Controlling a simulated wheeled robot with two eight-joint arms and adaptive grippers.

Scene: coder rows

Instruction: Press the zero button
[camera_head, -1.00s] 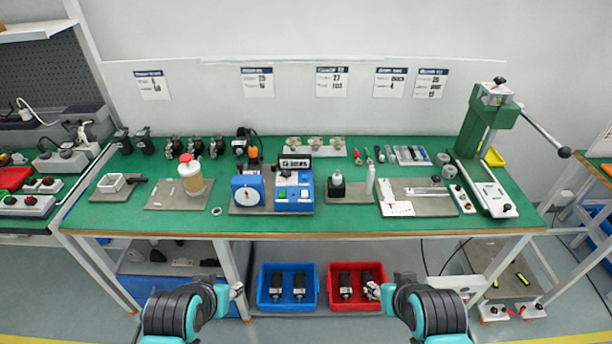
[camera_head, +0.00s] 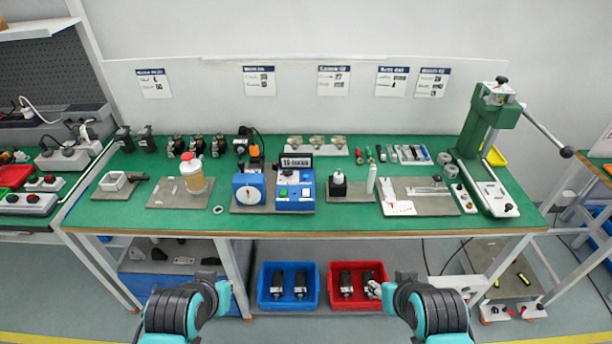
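A blue device (camera_head: 293,199) with a dark digital display (camera_head: 296,162) stands on the green bench near its middle. Its top panel carries small buttons, one of them green (camera_head: 283,193); their labels are too small to read, so I cannot tell which is zero. A blue unit with a round white dial (camera_head: 249,194) stands directly to its left. My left arm ends low at the left, in front of the bench, and my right arm ends low at the right. Both are well away from the device. The fingers of both grippers are not clearly visible.
The green bench (camera_head: 340,222) is crowded with fixtures. A bottle with a red cap (camera_head: 192,175) stands to the left, a green lever press (camera_head: 489,125) to the right. Below are a blue bin (camera_head: 286,304) and a red bin (camera_head: 357,304), both holding dark parts.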

